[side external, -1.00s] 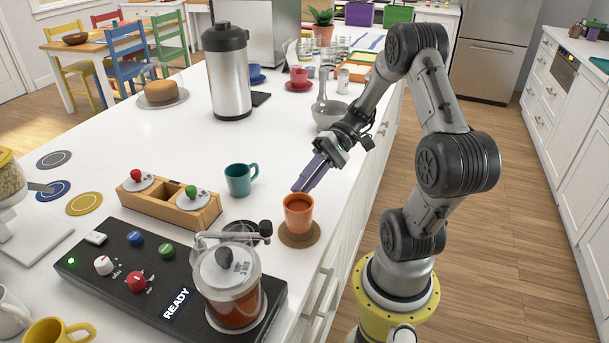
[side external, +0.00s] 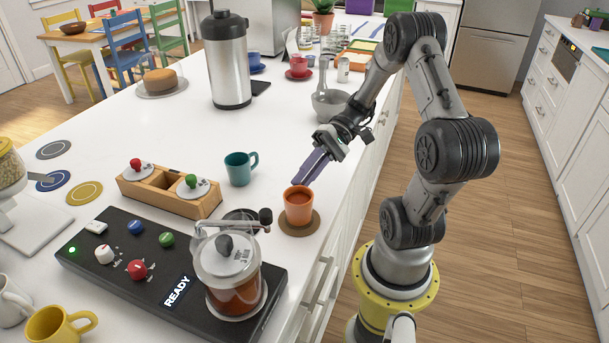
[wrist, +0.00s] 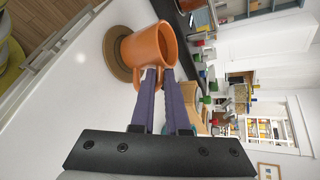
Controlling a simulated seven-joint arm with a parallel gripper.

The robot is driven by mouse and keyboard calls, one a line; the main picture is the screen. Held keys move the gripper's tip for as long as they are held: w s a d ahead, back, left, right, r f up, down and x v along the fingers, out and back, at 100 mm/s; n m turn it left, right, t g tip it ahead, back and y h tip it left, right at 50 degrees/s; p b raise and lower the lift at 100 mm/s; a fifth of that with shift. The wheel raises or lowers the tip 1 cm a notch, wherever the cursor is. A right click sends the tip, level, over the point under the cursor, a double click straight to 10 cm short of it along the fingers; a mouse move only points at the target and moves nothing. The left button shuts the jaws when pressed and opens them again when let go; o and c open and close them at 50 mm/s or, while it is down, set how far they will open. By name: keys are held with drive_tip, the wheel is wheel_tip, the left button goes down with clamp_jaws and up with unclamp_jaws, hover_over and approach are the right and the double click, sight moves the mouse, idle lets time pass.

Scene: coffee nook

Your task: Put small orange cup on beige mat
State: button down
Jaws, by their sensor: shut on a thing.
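The small orange cup (side external: 299,207) is upright over the round brown-beige mat (side external: 310,227), roughly centred on it. Its base looks to be at or very near the mat's surface; I cannot tell whether it touches. Dark liquid shows inside the cup. My gripper (side external: 297,184) comes from behind the cup, its purple fingers shut on the handle. The wrist view shows the cup (wrist: 148,46) in front of the mat (wrist: 111,58), with my gripper's fingertips (wrist: 157,78) pinching the handle, which they partly hide.
The black console (side external: 110,265) with a lidded glass jar (side external: 228,275) stands just in front and left of the mat. A teal mug (side external: 238,169) and a wooden box (side external: 170,195) are behind it. The counter edge is close on the right. A grey flask (side external: 322,100) stands farther back.

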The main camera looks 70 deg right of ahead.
drive_tip(key=shift+f, duration=0.15)
drive_tip(key=c, duration=0.8)
unclamp_jaws()
drive_tip(key=shift+c, duration=0.2)
drive_tip(key=shift+d, duration=0.1)
